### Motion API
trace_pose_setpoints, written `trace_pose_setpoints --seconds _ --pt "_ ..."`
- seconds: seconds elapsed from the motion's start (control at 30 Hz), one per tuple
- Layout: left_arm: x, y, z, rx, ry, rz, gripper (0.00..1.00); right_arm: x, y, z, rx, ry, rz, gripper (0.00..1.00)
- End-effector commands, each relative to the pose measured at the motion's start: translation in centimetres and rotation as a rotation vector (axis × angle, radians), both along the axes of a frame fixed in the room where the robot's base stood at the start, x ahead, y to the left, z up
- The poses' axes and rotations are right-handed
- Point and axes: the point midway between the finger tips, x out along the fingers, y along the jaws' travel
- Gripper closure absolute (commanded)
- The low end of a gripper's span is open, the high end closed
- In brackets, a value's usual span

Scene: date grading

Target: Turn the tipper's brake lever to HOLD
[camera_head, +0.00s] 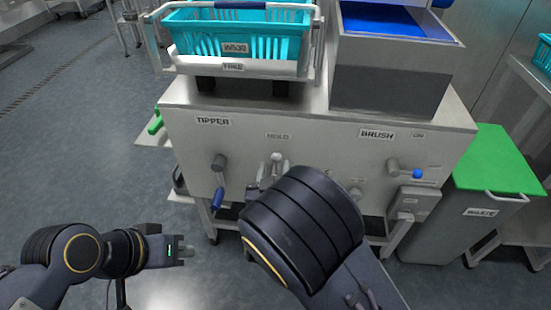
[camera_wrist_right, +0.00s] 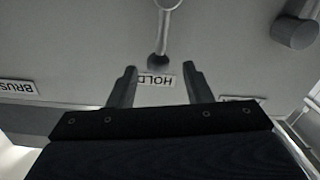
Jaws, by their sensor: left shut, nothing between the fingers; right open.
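The grey tipper cabinet (camera_head: 250,115) has a TIPPER label and, right of it, a HOLD label (camera_head: 278,136). The pale brake lever (camera_head: 277,157) shows just below HOLD in the head view, partly covered by my right arm. In the right wrist view, which is upside down, the lever's rod (camera_wrist_right: 163,35) runs from a dark end near the HOLD label (camera_wrist_right: 155,80) to a rounded end at the top edge. My right gripper (camera_wrist_right: 158,78) is open and empty, its fingertips either side of the label in that picture. My left gripper (camera_head: 184,252) is shut and empty, low and left of the cabinet.
A crank with a blue handle (camera_head: 217,198) sticks out left of the lever. A blue-knobbed lever (camera_head: 416,174) is under the BRUSH label. A teal basket (camera_head: 190,40) sits on top. A green-lidded waste bin (camera_head: 495,160) stands right. Floor at left is clear.

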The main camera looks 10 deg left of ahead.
Motion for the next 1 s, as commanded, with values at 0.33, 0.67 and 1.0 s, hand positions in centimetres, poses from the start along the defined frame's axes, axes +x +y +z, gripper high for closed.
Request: trace_pose_setpoints --seconds 0.33,0.67,1.0 --pt "0.0 0.0 0.5 0.000 0.000 0.000 1.00 -3.4 -0.1 0.1 -0.001 0.000 0.000 0.55" --pt "0.0 0.0 0.4 0.000 0.000 0.000 1.00 -3.4 -0.1 0.0 0.000 -0.001 0.000 0.55" --pt "0.0 0.0 0.5 0.000 0.000 0.000 1.00 -1.8 -2.3 0.4 0.129 0.162 0.000 0.55"
